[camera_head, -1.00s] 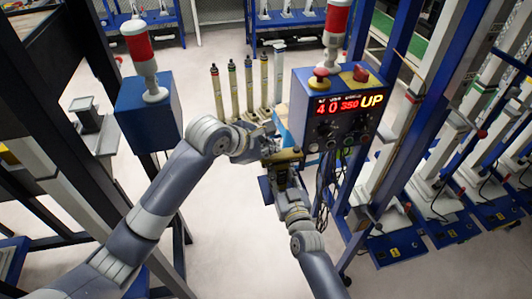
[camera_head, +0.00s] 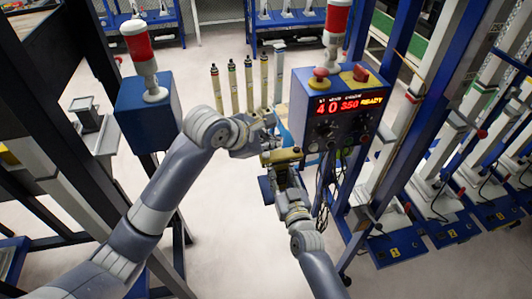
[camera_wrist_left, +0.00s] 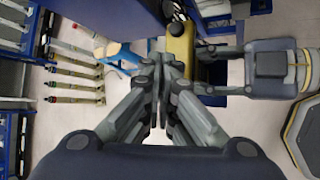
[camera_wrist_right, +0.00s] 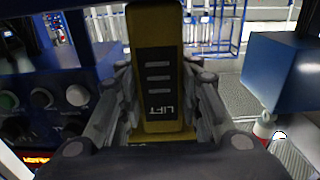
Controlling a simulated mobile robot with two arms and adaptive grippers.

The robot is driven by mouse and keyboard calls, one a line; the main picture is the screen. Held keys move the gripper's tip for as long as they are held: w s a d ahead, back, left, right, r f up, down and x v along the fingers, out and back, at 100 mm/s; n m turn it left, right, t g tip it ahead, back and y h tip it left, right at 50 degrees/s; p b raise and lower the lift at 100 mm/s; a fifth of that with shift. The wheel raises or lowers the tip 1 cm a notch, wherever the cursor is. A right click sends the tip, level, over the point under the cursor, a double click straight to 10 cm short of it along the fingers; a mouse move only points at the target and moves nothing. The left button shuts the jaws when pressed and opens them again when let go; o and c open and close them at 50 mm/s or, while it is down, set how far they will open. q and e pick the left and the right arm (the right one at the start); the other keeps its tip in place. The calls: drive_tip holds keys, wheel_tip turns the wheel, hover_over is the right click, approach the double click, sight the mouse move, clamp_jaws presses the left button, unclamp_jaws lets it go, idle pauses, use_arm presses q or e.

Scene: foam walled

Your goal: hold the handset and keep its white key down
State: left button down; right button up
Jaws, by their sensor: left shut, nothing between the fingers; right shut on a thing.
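The handset, a yellow body with a dark face marked LIFT and grey bars, is held upright between the fingers of my right gripper in the right wrist view (camera_wrist_right: 158,70). It also shows in the head view (camera_head: 282,156) and in the left wrist view (camera_wrist_left: 181,45). My right gripper (camera_head: 284,168) is shut on it. My left gripper (camera_head: 270,132) is shut and empty, beside the handset and apart from it. Its closed fingers show in the left wrist view (camera_wrist_left: 160,75). I cannot make out the white key in any view.
Several upright rods (camera_head: 249,85) stand behind. A blue box with a red-and-white lamp (camera_head: 140,52) is at the left. Blue posts frame both sides.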

sight(268, 156)
use_arm(q)
drive_tip(key=shift+r, duration=0.15)
wheel_tip(268, 156, up, 5)
drive_tip(key=shift+f, duration=0.1)
idle(0.5)
use_arm(e)
drive_tip(key=o, duration=1.2)
